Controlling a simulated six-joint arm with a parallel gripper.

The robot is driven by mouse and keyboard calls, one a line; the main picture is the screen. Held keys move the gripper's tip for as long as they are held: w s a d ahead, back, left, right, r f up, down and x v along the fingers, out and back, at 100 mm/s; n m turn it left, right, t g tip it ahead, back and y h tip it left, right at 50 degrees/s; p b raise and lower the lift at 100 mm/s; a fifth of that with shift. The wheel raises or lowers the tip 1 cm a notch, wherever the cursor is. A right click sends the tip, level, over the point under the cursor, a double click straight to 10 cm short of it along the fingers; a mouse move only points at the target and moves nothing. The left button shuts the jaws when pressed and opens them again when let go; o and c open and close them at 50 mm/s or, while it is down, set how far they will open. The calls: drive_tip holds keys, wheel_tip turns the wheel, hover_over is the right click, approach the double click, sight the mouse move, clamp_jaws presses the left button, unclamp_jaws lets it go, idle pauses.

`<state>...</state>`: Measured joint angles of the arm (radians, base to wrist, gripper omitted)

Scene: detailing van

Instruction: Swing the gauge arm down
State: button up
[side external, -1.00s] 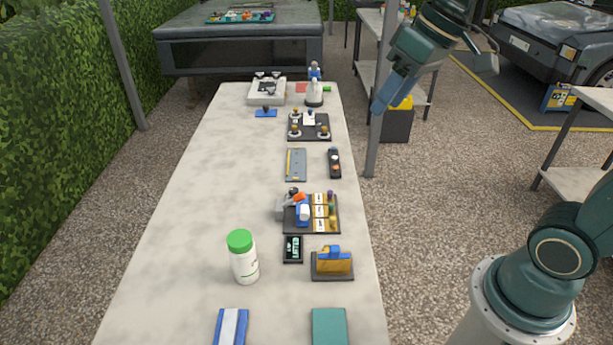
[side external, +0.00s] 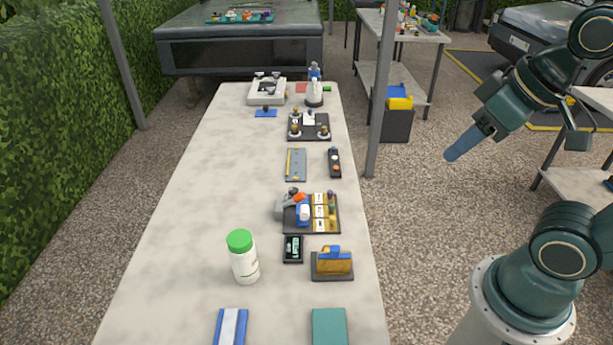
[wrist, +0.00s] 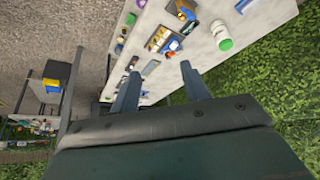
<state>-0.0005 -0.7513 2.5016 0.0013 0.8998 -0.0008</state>
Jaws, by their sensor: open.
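A dark board (side external: 328,229) on the table carries a device with a grey block (side external: 282,208), an orange part (side external: 299,198) and a blue and white part (side external: 303,214). The gauge arm is probably among these parts, but I cannot tell which one or its exact angle. The board also shows in the wrist view (wrist: 155,46). A small black display (side external: 293,249) lies in front of it; its text is too small to read. My gripper (side external: 451,155) is open and empty, off the table's right side and well apart from the board. Its two fingers show in the wrist view (wrist: 160,69).
A green-capped white bottle (side external: 244,260) stands left of the display. A brown and blue block on a dark base (side external: 332,264) sits to its right. A metal post (side external: 378,100) rises beside the table's right edge.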

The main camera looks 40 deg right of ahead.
idle(0.3)
drive_tip(key=shift+w+r, duration=0.1)
drive_tip(key=shift+w, duration=0.15)
drive_tip(key=c, duration=0.9)
drive_tip(key=shift+w+r, duration=0.1)
drive_tip(key=shift+w, duration=0.15)
clamp_jaws()
drive_tip(key=w+a+n+g, duration=0.2)
drive_tip(key=w+n, duration=0.3)
drive_tip(key=w, duration=1.3)
drive_tip(key=w+f+n+g+y, duration=0.1)
drive_tip(key=w+f+n, duration=0.3)
drive_tip(key=w+f, duration=1)
drive_tip(key=shift+w+a+f+g+y, duration=0.3)
drive_tip(key=shift+w+a+g, duration=0.15)
drive_tip(key=shift+w, duration=0.35)
